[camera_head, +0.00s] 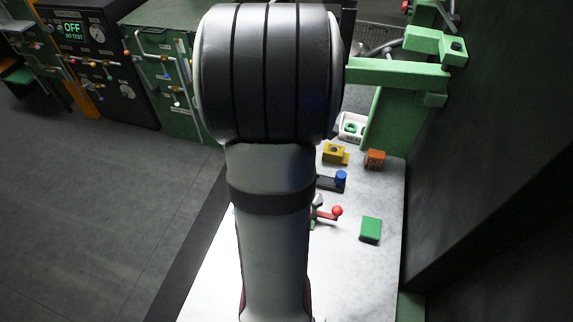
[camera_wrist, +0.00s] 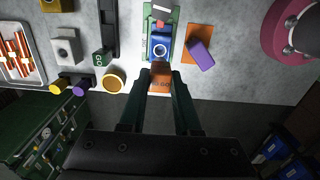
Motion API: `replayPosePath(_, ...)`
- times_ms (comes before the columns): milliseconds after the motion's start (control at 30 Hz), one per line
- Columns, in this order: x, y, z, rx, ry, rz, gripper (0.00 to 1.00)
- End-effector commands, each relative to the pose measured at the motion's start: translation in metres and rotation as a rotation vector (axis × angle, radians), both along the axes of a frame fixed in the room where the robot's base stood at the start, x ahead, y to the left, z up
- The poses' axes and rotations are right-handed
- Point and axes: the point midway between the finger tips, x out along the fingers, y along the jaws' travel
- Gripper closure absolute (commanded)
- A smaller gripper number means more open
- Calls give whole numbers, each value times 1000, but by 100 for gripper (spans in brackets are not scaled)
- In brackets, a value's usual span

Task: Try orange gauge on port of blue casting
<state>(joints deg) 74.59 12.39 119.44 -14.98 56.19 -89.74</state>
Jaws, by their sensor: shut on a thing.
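In the wrist view my gripper (camera_wrist: 161,84) is shut on the orange gauge (camera_wrist: 160,76), a small block held between the two dark green fingertips. The blue casting (camera_wrist: 160,47) lies just beyond the gauge, with a round port showing in its face. It sits in a green and white fixture (camera_wrist: 149,31). The gauge appears very close to the casting's near side; I cannot tell whether they touch. In the head view my own arm hides the gripper, the gauge and the casting.
A purple block (camera_wrist: 201,54) lies on an orange plate right of the casting. A yellow ring (camera_wrist: 113,83), a green gauge (camera_wrist: 98,59) and a pale holed block (camera_wrist: 66,46) lie left. A tray of sticks (camera_wrist: 18,50) is far left; a magenta round object (camera_wrist: 290,30) is right.

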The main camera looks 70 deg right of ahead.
Motion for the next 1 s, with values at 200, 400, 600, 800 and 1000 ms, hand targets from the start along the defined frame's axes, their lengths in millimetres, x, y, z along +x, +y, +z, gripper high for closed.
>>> replayPosePath(200,0,0,-20,3,1,0,100)
replayPosePath(400,0,0,-44,3,1,-1,100)
replayPosePath(600,0,0,-56,1,0,-2,100)
replayPosePath(800,0,0,-58,0,0,-2,100)
replayPosePath(1000,0,0,-58,0,0,-3,100)
